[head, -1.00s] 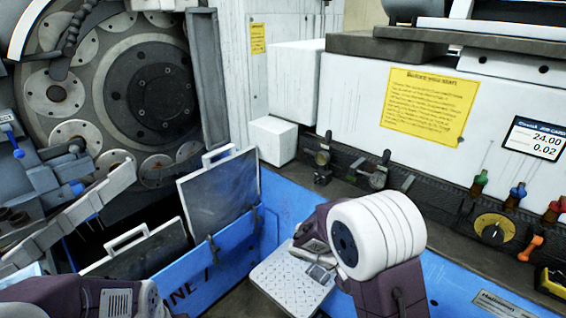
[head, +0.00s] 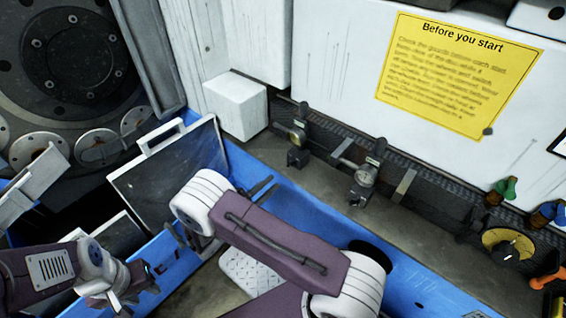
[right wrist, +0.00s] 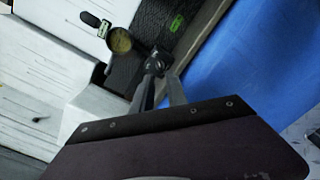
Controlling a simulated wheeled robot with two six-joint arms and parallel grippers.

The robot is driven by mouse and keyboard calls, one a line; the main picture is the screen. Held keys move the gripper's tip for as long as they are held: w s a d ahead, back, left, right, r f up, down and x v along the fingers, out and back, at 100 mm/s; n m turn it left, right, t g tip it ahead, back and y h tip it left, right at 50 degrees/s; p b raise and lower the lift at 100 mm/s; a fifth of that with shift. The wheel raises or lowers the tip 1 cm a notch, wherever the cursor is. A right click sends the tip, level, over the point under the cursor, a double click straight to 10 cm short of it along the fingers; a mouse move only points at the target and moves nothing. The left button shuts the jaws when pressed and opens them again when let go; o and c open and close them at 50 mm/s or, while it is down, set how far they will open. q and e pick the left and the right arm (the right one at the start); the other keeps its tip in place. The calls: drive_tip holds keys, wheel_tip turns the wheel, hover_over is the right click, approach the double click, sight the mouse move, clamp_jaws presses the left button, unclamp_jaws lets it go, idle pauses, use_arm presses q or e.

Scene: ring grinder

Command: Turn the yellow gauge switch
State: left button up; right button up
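The yellow gauge switch (head: 508,246) is a yellow disc with a black knob and a white mark, low on the machine's front at the far right of the head view. My right gripper (head: 268,186) is well to its left, past the blue wall's top edge, with two dark fingers a little apart and nothing seen between them. Its fingers (right wrist: 158,80) also show in the right wrist view, pointing toward a dial gauge (right wrist: 120,40); the switch is not seen there. My left gripper (head: 140,283) is at the lower left, far from the switch; its fingertips are unclear.
A grey tray (head: 170,172) stands by the blue wall.

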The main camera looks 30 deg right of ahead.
sight(290, 166)
drive_tip(key=p+x, duration=0.1)
drive_tip(key=x, duration=0.7)
drive_tip(key=shift+w+d+f+p, duration=0.1)
drive_tip(key=shift+w+d+p, duration=0.1)
drive_tip(key=shift+w+p, duration=0.15)
clamp_jaws()
